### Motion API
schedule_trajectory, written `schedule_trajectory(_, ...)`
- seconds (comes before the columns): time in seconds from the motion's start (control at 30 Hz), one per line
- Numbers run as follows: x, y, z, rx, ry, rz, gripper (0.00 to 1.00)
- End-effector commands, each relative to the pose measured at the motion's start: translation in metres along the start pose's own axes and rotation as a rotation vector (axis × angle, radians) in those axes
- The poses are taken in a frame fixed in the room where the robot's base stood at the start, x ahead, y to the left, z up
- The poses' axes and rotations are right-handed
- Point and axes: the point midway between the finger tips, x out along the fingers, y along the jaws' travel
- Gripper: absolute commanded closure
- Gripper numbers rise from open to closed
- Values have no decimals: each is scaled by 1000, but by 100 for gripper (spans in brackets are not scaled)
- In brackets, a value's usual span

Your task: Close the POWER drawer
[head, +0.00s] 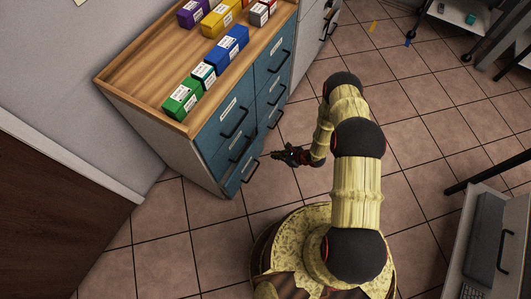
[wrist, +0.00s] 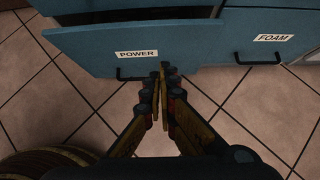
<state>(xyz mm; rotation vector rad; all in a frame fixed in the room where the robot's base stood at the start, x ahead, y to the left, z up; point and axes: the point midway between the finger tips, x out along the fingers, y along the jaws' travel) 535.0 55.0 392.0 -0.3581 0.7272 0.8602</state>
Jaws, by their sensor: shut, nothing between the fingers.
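The POWER drawer (wrist: 95,54) is the blue drawer at upper left in the wrist view. It stands out from the cabinet, and its dark inside shows above the front's top edge. Its black handle (wrist: 135,73) is low on the front. In the head view the drawer (head: 236,182) is the bottom one of the left column. My gripper (wrist: 162,68) is shut and empty. Its fingertips are near the lower edge of the drawer front, just right of the handle; I cannot tell whether they touch. In the head view my gripper (head: 275,154) is right of the drawer.
The FOAM drawer (wrist: 260,50) beside it sits further back. The cabinet's wooden top (head: 150,75) holds several coloured boxes, such as a green box (head: 183,98). Tiled floor (head: 205,210) is clear in front. A grey cart (head: 480,240) stands at lower right.

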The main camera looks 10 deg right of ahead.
Motion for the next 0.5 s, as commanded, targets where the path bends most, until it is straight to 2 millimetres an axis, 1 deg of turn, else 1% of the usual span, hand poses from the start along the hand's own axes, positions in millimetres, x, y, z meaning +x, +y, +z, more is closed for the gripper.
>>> schedule_trajectory(0.17, 29, 2, -3, 0, 1, 3, 100)
schedule_trajectory(0.5, 96, 2, -4, 1, 2, 3, 100)
